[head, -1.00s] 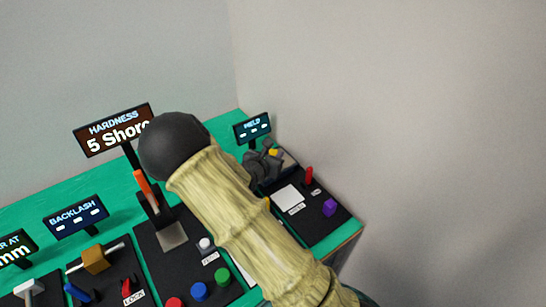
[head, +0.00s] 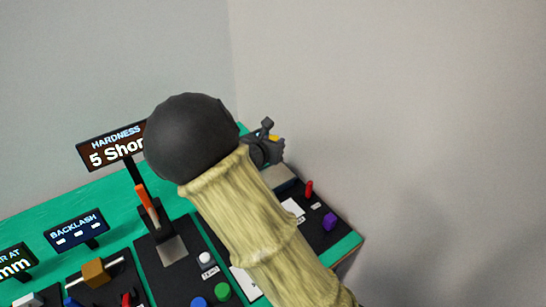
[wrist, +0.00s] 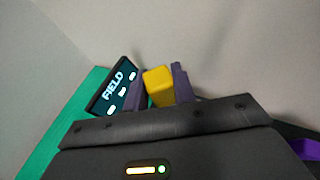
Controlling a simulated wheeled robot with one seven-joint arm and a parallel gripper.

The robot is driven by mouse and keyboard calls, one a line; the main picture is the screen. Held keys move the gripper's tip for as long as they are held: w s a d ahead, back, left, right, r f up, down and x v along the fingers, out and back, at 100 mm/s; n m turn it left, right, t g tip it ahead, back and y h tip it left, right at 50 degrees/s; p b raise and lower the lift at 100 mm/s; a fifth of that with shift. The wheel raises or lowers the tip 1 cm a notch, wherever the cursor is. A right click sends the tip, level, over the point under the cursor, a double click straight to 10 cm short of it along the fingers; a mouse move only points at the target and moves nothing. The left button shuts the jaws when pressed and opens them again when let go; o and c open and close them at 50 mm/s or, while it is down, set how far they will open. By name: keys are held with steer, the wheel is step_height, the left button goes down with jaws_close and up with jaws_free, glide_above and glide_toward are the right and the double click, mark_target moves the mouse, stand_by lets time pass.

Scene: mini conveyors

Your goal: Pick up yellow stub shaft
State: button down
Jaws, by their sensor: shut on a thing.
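The yellow stub shaft (wrist: 159,87) is between the two dark fingers of my gripper (wrist: 160,88) in the wrist view, and the gripper is shut on it. In the head view my gripper (head: 268,140) shows as a dark shape beside my arm's black round joint, with a small bit of the yellow stub shaft (head: 274,138) visible. The rest of the shaft is hidden by the gripper. In the head view the gripper and shaft appear above the FIELD station at the right end of the bench.
The FIELD sign (wrist: 118,90) stands just left of the gripper in the wrist view. The station holds a red lever (head: 309,188) and a purple block (head: 329,221). The HARDNESS sign (head: 110,146) and green bench (head: 60,222) lie to the left. Walls stand behind and right.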

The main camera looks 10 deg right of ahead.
mark_target(273, 137)
step_height(273, 137, up, 7)
steer(key=shift+f+p, duration=0.1)
steer(key=shift+p, duration=0.4)
steer(key=shift+f, duration=0.1)
